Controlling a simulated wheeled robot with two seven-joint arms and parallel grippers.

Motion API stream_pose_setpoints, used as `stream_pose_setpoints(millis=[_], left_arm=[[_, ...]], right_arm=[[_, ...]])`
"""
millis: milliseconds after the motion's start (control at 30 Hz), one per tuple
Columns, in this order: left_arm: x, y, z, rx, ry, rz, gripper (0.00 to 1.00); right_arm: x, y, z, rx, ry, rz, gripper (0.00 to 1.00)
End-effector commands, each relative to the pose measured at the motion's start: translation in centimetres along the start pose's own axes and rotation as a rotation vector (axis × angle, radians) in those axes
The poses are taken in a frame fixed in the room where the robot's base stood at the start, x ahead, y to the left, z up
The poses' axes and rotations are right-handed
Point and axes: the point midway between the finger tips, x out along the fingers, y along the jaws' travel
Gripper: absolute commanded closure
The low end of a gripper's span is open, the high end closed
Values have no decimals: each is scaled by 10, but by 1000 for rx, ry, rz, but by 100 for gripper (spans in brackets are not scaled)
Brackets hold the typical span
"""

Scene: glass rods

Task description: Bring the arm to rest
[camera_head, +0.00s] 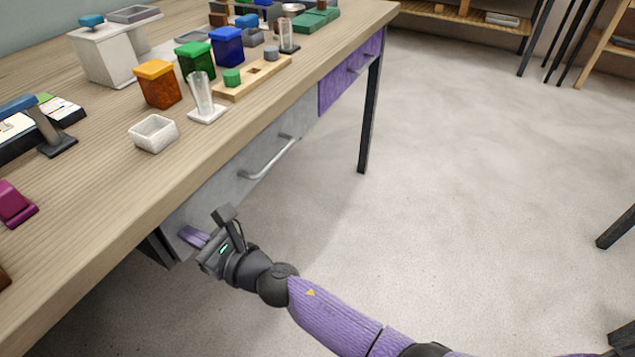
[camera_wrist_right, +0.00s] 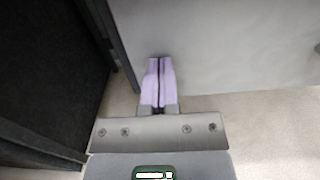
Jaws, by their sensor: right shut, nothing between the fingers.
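My right gripper (camera_head: 187,236) is below the table's front edge, in front of the near end of the grey drawer (camera_head: 228,178). Its purple fingers are closed together with nothing between them; they also show in the right wrist view (camera_wrist_right: 158,80). The fingers point toward the grey panel under the tabletop, and I cannot tell whether they touch it. My right arm (camera_head: 335,312) reaches in from the lower right. My left gripper is not in view.
The wooden table (camera_head: 110,215) holds a white tray (camera_head: 153,133), glass tubes (camera_head: 201,98), a wooden rack (camera_head: 252,76) and coloured lidded jars (camera_head: 158,85). A drawer handle (camera_head: 268,160) sticks out beyond the gripper.

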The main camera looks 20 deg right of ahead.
Motion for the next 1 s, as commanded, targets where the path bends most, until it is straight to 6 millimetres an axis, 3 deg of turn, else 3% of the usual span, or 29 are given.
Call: stream_pose_setpoints(millis=[67, 400, 667, 767, 833, 933, 1000], left_arm=[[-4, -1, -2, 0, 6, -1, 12], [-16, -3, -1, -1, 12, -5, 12], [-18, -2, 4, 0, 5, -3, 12], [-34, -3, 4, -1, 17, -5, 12], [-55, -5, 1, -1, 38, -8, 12], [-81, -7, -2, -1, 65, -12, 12], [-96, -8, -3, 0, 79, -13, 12]], right_arm=[[-7, -1, 8, -3, -13, -2, 100], [-88, 0, 3, 0, -5, -2, 100], [-104, -1, 0, 20, 3, -7, 100], [-120, -14, -26, 317, 95, -107, 100], [-153, -26, -70, 739, 201, -295, 100], [-232, -28, -140, 1379, 280, -707, 100], [-297, -14, -178, 1735, 253, -1039, 100]])
